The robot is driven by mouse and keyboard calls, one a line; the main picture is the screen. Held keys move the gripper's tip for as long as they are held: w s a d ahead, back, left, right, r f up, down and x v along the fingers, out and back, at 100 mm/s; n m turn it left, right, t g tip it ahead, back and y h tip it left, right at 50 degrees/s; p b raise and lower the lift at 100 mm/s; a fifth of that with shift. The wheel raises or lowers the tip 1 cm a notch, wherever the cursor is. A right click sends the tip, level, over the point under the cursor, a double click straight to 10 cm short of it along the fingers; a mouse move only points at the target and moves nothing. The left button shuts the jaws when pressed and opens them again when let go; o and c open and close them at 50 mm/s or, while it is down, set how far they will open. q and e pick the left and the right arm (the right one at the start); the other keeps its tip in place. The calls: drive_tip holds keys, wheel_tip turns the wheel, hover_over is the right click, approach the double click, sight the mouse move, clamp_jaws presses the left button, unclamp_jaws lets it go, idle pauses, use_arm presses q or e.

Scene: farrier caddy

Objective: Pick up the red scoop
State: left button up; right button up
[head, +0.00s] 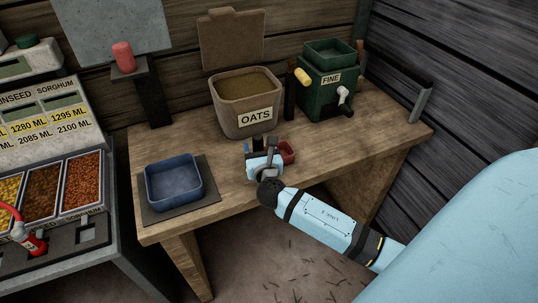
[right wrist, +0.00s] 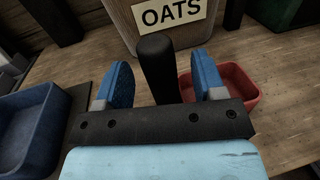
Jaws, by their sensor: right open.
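The red scoop (head: 287,152) stands on the wooden bench in front of the oats bin. In the right wrist view its red square bowl (right wrist: 232,98) is partly hidden behind the right finger. A thick black upright handle (right wrist: 157,68), apparently the scoop's, stands between my blue fingertips. My right gripper (head: 262,146) is open, also seen in the right wrist view (right wrist: 158,85), with a finger on each side of the handle and a visible gap on both sides. My left gripper is not in view.
The oats bin (head: 240,118) stands just behind the scoop, with a green mill (head: 328,75) with cranks to its right. A blue tray (head: 173,182) sits on a dark mat to the left. A seed dispenser (head: 45,130) stands far left. The bench's right part is clear.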

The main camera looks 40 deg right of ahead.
drive_tip(key=shift+x, duration=0.9)
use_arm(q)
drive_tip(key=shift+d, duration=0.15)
use_arm(e)
drive_tip(key=shift+c, duration=0.4)
clamp_jaws()
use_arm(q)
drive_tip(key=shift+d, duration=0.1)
use_arm(e)
drive_tip(key=shift+r, duration=0.4)
use_arm(q)
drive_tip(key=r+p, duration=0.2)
drive_tip(key=p, duration=0.1)
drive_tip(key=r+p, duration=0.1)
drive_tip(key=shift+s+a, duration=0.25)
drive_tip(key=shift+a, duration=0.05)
use_arm(e)
wheel_tip(320, 180, up, 19)
